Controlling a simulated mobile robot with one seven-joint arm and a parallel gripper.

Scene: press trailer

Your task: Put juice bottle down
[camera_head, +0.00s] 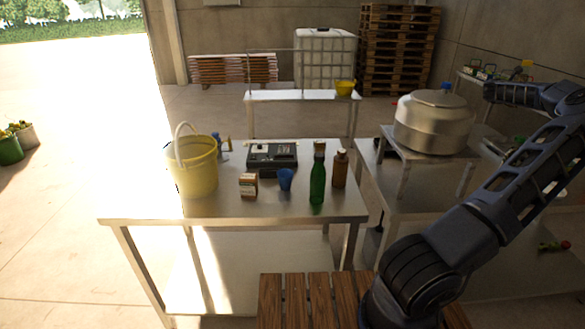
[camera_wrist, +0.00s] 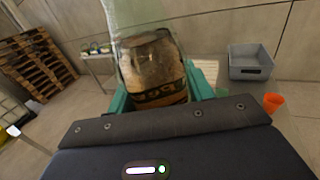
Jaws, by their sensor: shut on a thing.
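My gripper (camera_wrist: 160,88) is shut on the juice bottle (camera_wrist: 153,66) in the wrist view, with a teal finger on each side of it. The bottle has a clear, pale upper part and a brown lower part with a dark and orange band. Its base is hidden behind the gripper body. In the head view my arm reaches up along the right side; I cannot make out the gripper or the held bottle there. A steel table (camera_head: 255,208) stands in the middle, with a green bottle (camera_head: 317,182) and a brown bottle (camera_head: 340,170) upright near its right end.
The steel table also carries a yellow bucket (camera_head: 196,172), a small box (camera_head: 248,186), a blue cup (camera_head: 285,179) and a dark device (camera_head: 272,157). A large metal pot (camera_head: 434,125) stands on a raised stand at right. The wrist view shows a grey crate (camera_wrist: 250,64) and pallets (camera_wrist: 38,65).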

